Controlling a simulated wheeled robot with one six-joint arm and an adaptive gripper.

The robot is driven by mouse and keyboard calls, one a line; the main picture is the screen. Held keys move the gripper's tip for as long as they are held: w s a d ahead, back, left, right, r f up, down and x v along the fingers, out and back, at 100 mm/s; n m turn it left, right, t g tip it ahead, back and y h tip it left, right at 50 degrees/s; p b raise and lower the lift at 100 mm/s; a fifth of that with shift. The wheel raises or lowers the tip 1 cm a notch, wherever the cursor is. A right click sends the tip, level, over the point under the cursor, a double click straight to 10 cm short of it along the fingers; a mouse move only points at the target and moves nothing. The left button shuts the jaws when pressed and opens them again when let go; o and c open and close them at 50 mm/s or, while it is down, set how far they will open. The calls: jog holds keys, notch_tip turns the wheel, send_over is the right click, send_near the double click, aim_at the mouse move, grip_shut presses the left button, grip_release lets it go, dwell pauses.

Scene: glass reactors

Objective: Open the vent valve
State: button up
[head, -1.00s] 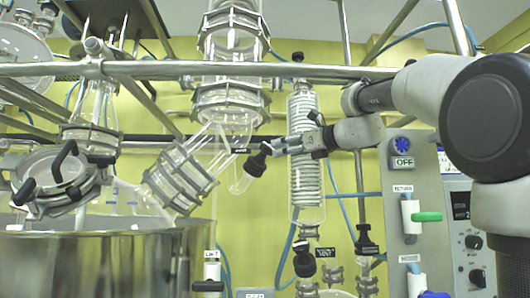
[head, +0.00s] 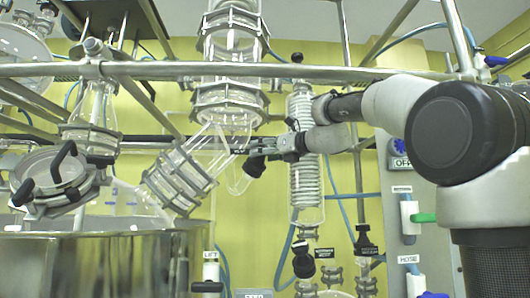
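A black knob (head: 254,166) sits on a slanted glass side arm below the upper glass column, left of the coiled condenser. I cannot tell for certain which knob is the vent valve. My gripper (head: 266,146) reaches left across the coiled condenser, with its tips just above and right of the upper knob. Contact with the knob cannot be made out, and the finger gap is too small to judge.
The coiled condenser (head: 303,188) stands behind my gripper. A steel rail (head: 200,69) crosses above. A clamped glass joint (head: 180,180) lies left of the knob, over the steel vessel (head: 90,265). A control panel (head: 398,235) with green and blue valve handles stands right.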

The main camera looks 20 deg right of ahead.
jog(key=shift+c, duration=0.5)
jog(key=c, duration=1)
jog(key=shift+o, duration=0.2)
jog(key=shift+n+y, duration=0.3)
jog(key=shift+n, duration=0.2)
jog(key=n+g+y, duration=0.1)
jog(key=n+g, duration=0.1)
jog(key=n, duration=0.1)
jog(key=n+g+y, duration=0.2)
jog(key=n, duration=0.1)
jog(key=shift+w+n, duration=0.1)
jog(key=shift+n, duration=0.2)
jog(key=n+g+y, duration=0.1)
jog(key=n+g, duration=0.4)
jog(key=n, duration=0.1)
jog(key=shift+n, duration=0.4)
jog(key=shift+g, duration=0.3)
jog(key=o, duration=1.1)
jog(key=shift+c, duration=0.2)
